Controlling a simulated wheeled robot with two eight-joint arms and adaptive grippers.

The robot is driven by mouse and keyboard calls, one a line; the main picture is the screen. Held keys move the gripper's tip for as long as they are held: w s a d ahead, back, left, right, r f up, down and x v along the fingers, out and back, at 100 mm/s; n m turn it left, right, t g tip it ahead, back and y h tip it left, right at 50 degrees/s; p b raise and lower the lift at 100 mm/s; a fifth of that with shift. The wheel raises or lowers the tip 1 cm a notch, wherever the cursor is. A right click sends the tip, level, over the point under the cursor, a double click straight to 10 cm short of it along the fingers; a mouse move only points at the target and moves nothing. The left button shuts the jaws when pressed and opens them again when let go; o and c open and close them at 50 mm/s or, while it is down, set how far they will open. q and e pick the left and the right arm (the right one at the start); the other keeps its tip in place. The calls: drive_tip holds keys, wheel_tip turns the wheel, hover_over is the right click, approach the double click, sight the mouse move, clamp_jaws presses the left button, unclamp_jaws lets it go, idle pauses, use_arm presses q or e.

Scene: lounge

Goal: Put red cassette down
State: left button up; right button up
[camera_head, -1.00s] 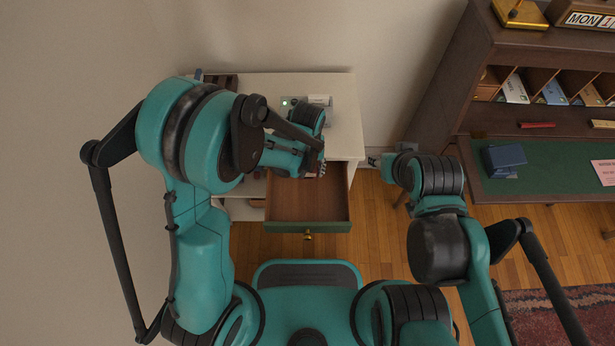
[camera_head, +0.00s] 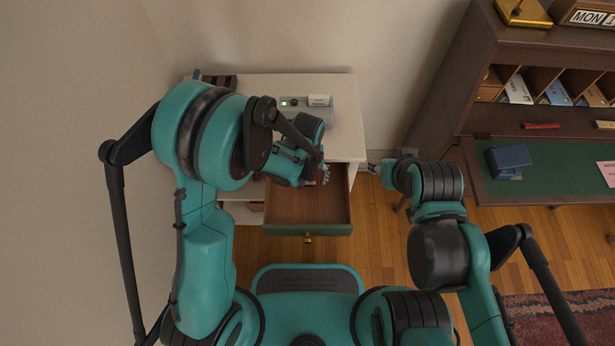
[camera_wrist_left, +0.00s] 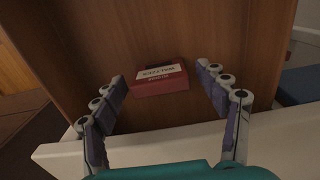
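The red cassette (camera_wrist_left: 160,84), with a white label on it, lies on the brown wooden floor of the open drawer (camera_head: 306,205). In the left wrist view it is beyond my left gripper (camera_wrist_left: 162,73), whose two fingers are spread wide with a gap on each side of the cassette. In the head view my left gripper (camera_head: 325,175) is over the drawer's back right part, and the arm hides most of that area. My right gripper (camera_head: 373,167) is right of the white cabinet (camera_head: 345,120), away from the drawer; its fingers are too small to judge.
The drawer has a green front with a brass knob (camera_head: 308,238). A grey device with a green light (camera_head: 315,112) stands on the cabinet top. A desk with a green surface (camera_head: 560,170) and a dark blue box (camera_head: 508,158) is at the right. Wooden floor lies between.

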use_arm(q)
wheel_tip(320, 180, up, 12)
drive_tip(key=p, duration=0.5)
drive_tip(key=s+a+r+t, duration=0.3)
drive_tip(key=s+a+r, duration=0.1)
drive_tip(key=a+r, duration=0.3)
drive_tip(key=s+a+r+t, duration=0.4)
drive_tip(key=a+r, duration=0.4)
drive_tip(key=a, duration=0.2)
drive_tip(key=shift+s+a+r, duration=0.2)
drive_tip(key=shift+a+r, duration=0.05)
drive_tip(key=shift+a, duration=0.15)
idle(1.1)
